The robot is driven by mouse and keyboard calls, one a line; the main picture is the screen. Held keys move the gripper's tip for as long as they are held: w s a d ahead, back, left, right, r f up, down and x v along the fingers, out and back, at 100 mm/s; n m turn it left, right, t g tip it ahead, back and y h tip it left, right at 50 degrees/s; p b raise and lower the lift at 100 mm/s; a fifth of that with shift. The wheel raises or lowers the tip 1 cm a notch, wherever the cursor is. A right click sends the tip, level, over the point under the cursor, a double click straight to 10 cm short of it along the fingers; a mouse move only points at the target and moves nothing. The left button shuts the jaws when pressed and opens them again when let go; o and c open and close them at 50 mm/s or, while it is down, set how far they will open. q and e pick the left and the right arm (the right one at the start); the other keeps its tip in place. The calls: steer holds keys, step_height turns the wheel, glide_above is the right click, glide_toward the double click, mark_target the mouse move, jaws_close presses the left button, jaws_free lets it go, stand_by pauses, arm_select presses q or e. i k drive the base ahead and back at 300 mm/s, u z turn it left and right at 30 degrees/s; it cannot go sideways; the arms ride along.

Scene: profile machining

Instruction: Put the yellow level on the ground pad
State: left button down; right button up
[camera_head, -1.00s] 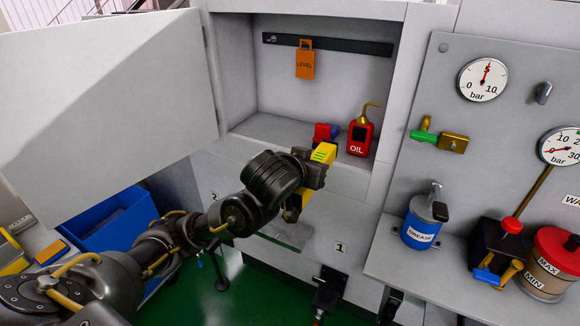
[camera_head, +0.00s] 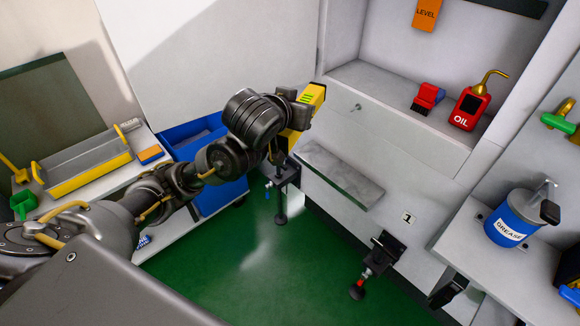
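The yellow level (camera_head: 312,97) is in the grasp of my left gripper (camera_head: 298,114), whose arm comes in from the left. It is raised and tilted, with a dark end and green markings showing; the gripper hides part of it. A flat grey metal plate (camera_head: 342,172), which looks like the ground pad, juts from the machine front below and right of the level. The level is apart from it in the picture. My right gripper is not in view.
A machine foot (camera_head: 283,190) stands near the plate; another (camera_head: 380,262) is lower right. A blue bin (camera_head: 215,190) and yellow tray (camera_head: 88,168) lie left. A grease pot (camera_head: 514,217) stands right.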

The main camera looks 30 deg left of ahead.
mark_target(336, 170)
steer(key=u, duration=2.45)
steer(key=k, duration=1.1)
steer(key=z, duration=2.2)
steer(key=i, duration=1)
